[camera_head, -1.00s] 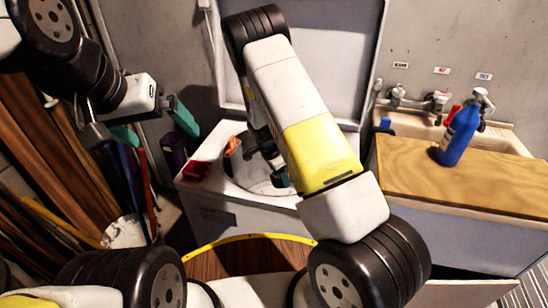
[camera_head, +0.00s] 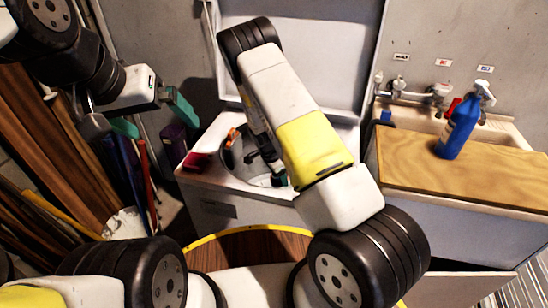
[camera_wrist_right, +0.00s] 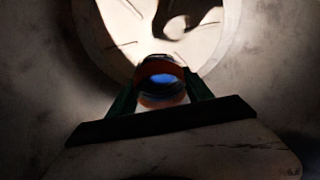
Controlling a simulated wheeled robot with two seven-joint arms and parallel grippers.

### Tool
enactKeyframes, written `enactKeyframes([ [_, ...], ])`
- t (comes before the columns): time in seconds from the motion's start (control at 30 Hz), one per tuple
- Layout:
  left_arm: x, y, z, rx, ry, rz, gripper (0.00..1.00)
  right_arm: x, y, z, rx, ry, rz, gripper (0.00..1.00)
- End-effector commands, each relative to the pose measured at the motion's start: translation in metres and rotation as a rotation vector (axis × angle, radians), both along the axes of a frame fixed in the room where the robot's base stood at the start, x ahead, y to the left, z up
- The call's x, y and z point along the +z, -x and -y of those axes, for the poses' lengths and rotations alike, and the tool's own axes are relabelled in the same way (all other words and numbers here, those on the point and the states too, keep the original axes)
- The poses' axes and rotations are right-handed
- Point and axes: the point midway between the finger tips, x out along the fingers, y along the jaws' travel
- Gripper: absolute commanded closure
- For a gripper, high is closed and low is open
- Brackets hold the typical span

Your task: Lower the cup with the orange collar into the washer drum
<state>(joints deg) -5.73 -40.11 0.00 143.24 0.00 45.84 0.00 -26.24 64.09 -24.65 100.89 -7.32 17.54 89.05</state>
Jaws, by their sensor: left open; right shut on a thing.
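The cup with the orange collar (camera_wrist_right: 162,81) shows in the right wrist view, with a dark body and blue in its mouth. It sits between the green fingers of my right gripper (camera_wrist_right: 161,97), which is shut on it. In the head view my right forearm hides most of that gripper and the cup; a teal finger part shows over the drum opening. The washer drum (camera_head: 236,158) is the round grey opening in the white washer top, its lid raised behind. My left gripper (camera_head: 154,121) is open and empty, up to the left of the washer.
An orange item (camera_head: 232,133) shows at the drum's back left. A red item (camera_head: 197,160) lies on the washer's left top. A blue bottle (camera_head: 458,130) stands on the wooden counter (camera_head: 405,170) at right, by the sink. Planks lean at far left.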

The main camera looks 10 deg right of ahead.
Motion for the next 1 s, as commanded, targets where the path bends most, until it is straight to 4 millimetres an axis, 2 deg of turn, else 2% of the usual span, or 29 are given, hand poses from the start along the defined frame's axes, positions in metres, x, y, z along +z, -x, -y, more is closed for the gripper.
enactKeyframes([
  [1.0, 0.000, 0.000, 0.000, 0.000, 0.000, 0.000, 0.00, -0.052, 0.000, 0.000, 0.000, 0.000, -0.001, 0.86],
])
